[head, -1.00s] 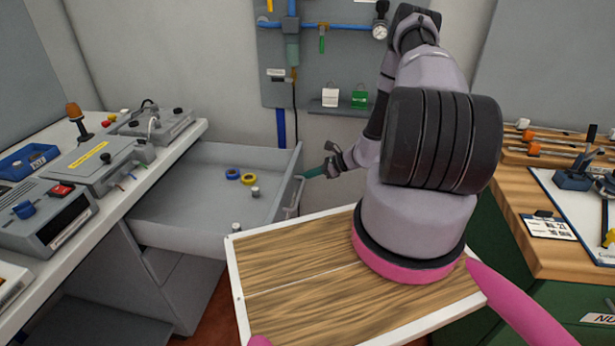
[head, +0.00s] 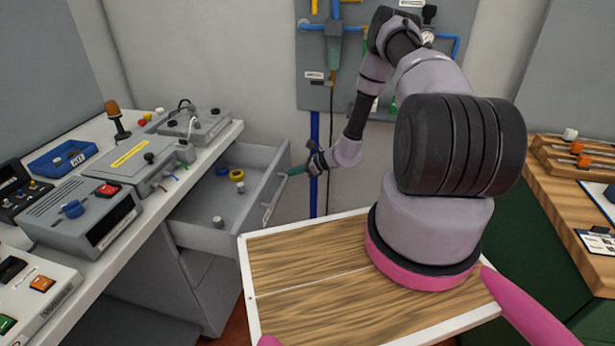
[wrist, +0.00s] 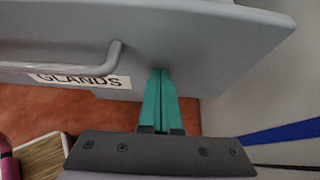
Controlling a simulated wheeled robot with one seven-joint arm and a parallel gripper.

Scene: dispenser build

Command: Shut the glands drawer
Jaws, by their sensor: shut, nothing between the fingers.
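The glands drawer (head: 199,222) is a grey drawer under the left bench, standing partly open. It holds a blue ring, a yellow ring and small grey cylinders. In the wrist view its front (wrist: 200,45) carries a bar handle (wrist: 75,62) and a label reading GLANDS (wrist: 85,80). My gripper (head: 290,173) is at the drawer front's far end. In the wrist view its teal fingers (wrist: 160,75) are shut together and empty, with their tips at the drawer front, to the right of the handle. Whether the tips touch it is hard to tell.
The left bench (head: 125,225) carries grey devices and a blue bin (head: 62,158). A wall panel (head: 345,60) with blue pipes is behind my arm. A wooden bench (head: 570,220) stands at right. My wood-topped base is in front, close to the drawer.

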